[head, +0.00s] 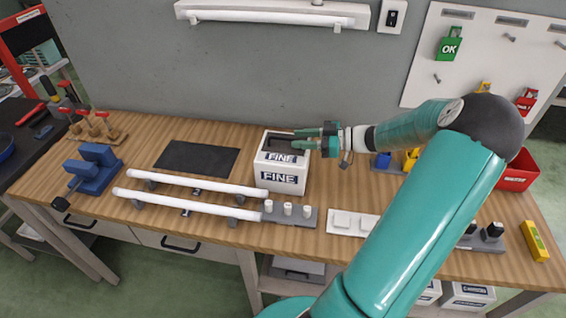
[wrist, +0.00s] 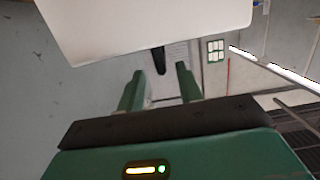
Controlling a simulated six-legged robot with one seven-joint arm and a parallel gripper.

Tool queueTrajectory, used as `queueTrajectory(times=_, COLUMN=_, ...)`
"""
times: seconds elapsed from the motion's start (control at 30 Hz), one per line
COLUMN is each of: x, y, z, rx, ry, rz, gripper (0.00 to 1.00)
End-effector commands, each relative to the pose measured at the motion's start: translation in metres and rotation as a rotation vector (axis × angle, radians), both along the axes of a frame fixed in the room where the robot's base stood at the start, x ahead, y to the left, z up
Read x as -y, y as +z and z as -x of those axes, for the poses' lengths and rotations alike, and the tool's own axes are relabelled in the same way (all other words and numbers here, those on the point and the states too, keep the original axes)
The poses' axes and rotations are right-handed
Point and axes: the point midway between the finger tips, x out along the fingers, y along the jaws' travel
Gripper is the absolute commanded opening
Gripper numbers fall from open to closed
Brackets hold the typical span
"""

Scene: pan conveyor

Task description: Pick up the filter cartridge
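No part is labelled as a filter cartridge, and I cannot tell which thing it is. Three short white cylinders (head: 288,209) stand upright in a row on a grey holder (head: 306,222) in the head view. A white box marked FINE (head: 282,180) with a dark open top stands behind them. My gripper (head: 298,139) points left over the box's rear right part. In the wrist view my gripper's two green fingers (wrist: 159,84) are apart, with nothing held between them. A large white surface (wrist: 145,25) fills the top there.
Two long white tubes (head: 185,202) lie on supports at front left. White blocks (head: 352,223), dark cylinders (head: 492,231), a yellow item (head: 535,240) and a red bin (head: 518,171) are right.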

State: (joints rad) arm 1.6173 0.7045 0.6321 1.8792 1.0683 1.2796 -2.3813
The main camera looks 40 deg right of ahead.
Motion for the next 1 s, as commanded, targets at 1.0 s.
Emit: queueTrajectory(times=1.0, x=-0.037, y=-0.008, z=-0.043, rx=0.0, ry=0.003, rz=0.0, gripper=0.0)
